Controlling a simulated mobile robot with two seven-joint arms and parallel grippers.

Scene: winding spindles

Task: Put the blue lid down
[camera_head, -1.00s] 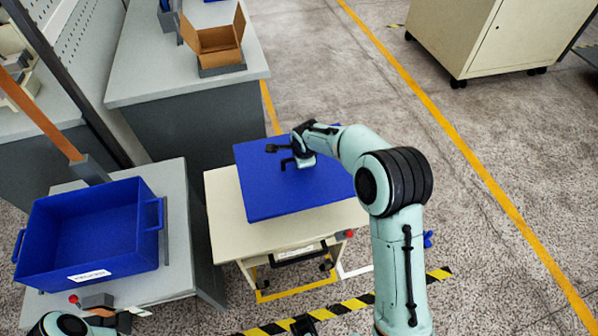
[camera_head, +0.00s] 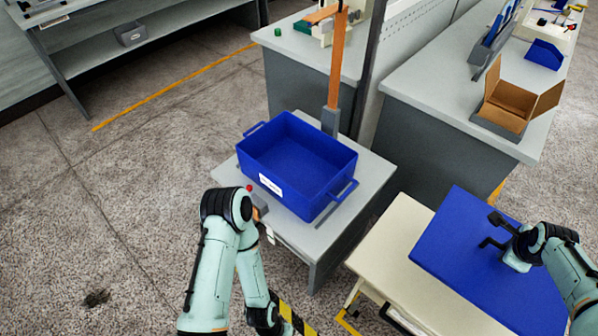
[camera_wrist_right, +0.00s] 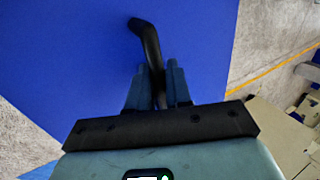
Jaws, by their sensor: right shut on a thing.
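The blue lid (camera_head: 455,245) is a large flat blue panel over the cream cart (camera_head: 385,245) at the lower right of the head view. I cannot tell whether it rests on the cart top or hangs just above it. My right gripper (camera_head: 506,240) is shut on the lid's dark handle. In the right wrist view the bent black handle (camera_wrist_right: 148,45) runs between the fingers of the right gripper (camera_wrist_right: 158,85), with the lid (camera_wrist_right: 200,40) filling most of the background. My left arm shows at lower centre, but its fingers are not visible.
An open blue bin (camera_head: 285,165) stands empty on a grey table (camera_head: 370,190) left of the cart. An orange post (camera_head: 338,70) rises behind it. A cardboard box (camera_head: 508,98) sits open on the workbench at upper right.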

